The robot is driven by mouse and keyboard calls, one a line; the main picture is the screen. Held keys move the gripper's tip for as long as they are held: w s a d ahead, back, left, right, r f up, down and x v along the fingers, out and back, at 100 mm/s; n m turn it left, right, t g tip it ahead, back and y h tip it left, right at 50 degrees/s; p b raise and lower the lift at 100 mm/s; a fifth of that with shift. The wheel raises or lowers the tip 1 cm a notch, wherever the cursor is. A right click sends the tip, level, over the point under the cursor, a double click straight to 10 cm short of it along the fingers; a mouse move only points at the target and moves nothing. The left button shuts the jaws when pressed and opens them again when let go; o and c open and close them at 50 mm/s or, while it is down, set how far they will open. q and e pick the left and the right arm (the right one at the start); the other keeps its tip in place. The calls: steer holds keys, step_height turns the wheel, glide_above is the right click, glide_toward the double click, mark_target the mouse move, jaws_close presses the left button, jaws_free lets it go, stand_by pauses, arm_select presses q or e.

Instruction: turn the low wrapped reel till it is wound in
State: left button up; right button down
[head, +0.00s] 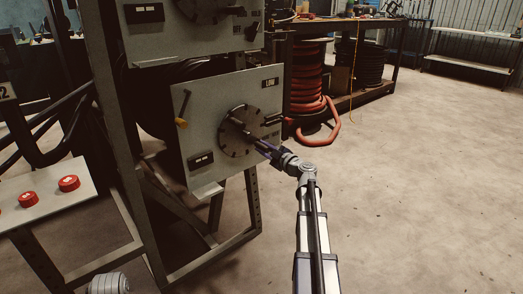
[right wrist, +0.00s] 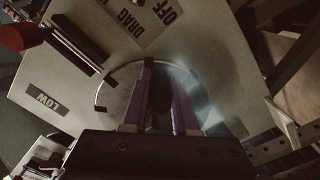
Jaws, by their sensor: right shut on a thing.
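My right gripper (head: 262,146) reaches the crank from the lower right. In the right wrist view its purple fingers (right wrist: 162,100) are shut on the dark crank handle, in front of the disc (right wrist: 117,90). The reel behind the panel is mostly hidden; some dark hose shows at its left. My left gripper is not in view.
An upper panel (head: 190,35) is close above. Red buttons (head: 69,183) sit on a plate at left. Red hose (head: 308,85) is coiled behind at right. The floor at right is clear.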

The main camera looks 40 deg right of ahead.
steer(key=shift+w+a+r, duration=0.1)
steer(key=shift+a+r, duration=0.05)
steer(key=shift+a, duration=0.15)
stand_by(0.4)
steer(key=c, duration=1)
jaws_free()
steer(key=shift+r, duration=0.15)
steer(key=shift+c, duration=0.2)
steer(key=o, duration=0.4)
steer(key=shift+c, duration=0.2)
steer(key=shift+d, duration=0.1)
steer(key=shift+s+d, duration=0.15)
steer(key=shift+s, duration=1.85)
steer(key=shift+s+d, duration=0.15)
steer(key=shift+s, duration=1.8)
